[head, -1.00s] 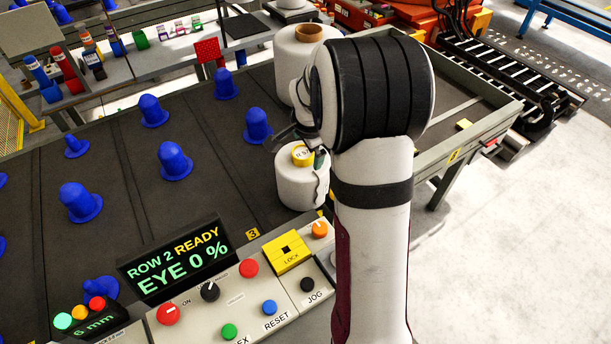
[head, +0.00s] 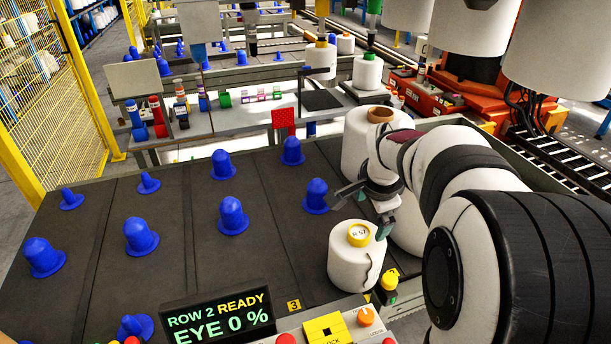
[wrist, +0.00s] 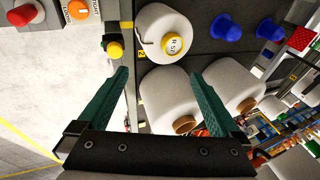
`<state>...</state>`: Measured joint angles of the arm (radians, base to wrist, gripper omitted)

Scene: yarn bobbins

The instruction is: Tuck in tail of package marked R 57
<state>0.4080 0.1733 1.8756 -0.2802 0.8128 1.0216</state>
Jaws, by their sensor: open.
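The package marked R 5-something (head: 354,264) is a white bobbin with a yellow-ringed core label. It stands upright at the deck's near right corner; the last digit is hard to read. It also shows in the wrist view (wrist: 165,38), ahead of the fingers. A thin dark line, seemingly its loose tail (head: 371,270), runs down its right side in the head view. My gripper (wrist: 160,76) is open and empty, with green fingers wide apart. In the head view my gripper (head: 372,214) is above and just behind the package, apparently not touching it.
Larger white bobbins with brown cores (head: 367,143) stand just behind, close to my gripper. Blue pegs (head: 232,216) stand across the dark deck. The control panel with its display (head: 218,318) is at the front. A yellow-topped post (head: 389,283) stands right of the package.

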